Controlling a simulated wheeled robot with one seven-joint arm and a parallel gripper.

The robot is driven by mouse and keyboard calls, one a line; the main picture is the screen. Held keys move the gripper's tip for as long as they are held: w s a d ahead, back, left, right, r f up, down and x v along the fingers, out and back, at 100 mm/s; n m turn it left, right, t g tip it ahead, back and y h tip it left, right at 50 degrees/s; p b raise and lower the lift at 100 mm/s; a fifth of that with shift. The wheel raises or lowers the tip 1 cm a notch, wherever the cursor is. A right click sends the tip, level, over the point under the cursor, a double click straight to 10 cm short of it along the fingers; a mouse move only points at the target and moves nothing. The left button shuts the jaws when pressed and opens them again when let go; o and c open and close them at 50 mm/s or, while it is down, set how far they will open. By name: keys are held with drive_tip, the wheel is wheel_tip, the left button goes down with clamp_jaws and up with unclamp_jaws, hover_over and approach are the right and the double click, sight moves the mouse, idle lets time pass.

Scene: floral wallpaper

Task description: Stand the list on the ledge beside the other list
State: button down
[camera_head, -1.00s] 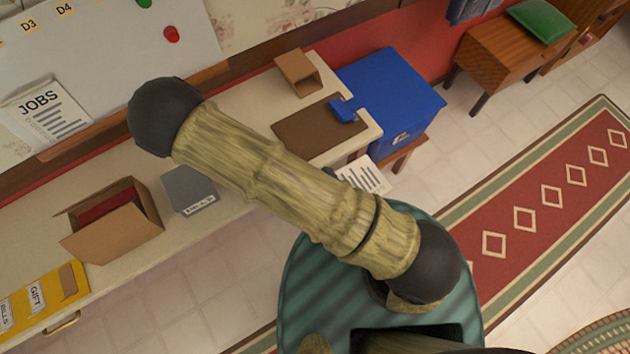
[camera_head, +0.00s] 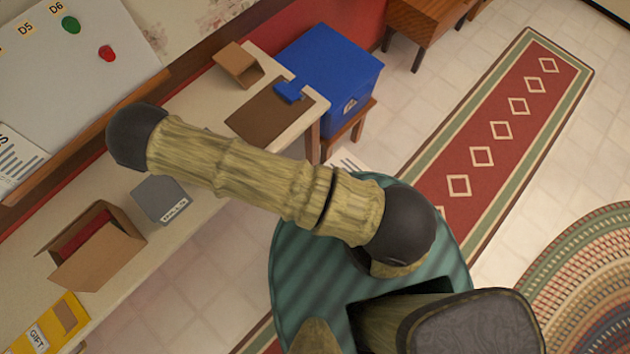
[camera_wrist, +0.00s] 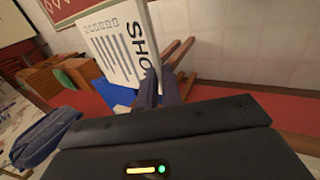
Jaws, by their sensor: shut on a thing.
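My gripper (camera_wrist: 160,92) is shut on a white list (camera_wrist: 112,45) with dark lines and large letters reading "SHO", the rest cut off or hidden. In the head view a small part of this list (camera_head: 346,161) shows behind my arm; my gripper is hidden there. The other list (camera_head: 18,162), a white sheet with dark lines, stands at the left edge of the head view, partly cut off. It rests at the wooden ledge (camera_head: 88,142) below the whiteboard. The held list is well away from the ledge, across the counter.
The counter (camera_head: 215,135) below the ledge holds an open cardboard box (camera_head: 97,250), a grey box (camera_head: 160,198), a small brown box (camera_head: 238,63) and a brown board (camera_head: 262,112). A blue bin (camera_head: 335,65) stands past its end. A red runner (camera_head: 485,150) lies on open floor.

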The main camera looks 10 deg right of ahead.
idle(0.4)
drive_tip(key=w+d+r+m+g, duration=0.1)
drive_tip(key=w+d+r+m, duration=0.2)
drive_tip(key=w, duration=0.8)
drive_tip(key=w+d+r+m+g+h, duration=0.1)
drive_tip(key=w+d+r+m+g, duration=0.1)
drive_tip(key=w, duration=0.9)
drive_tip(key=shift+w+d+r+m, duration=0.45)
drive_tip(key=shift+d+m, duration=0.25)
drive_tip(key=shift+d, duration=0.2)
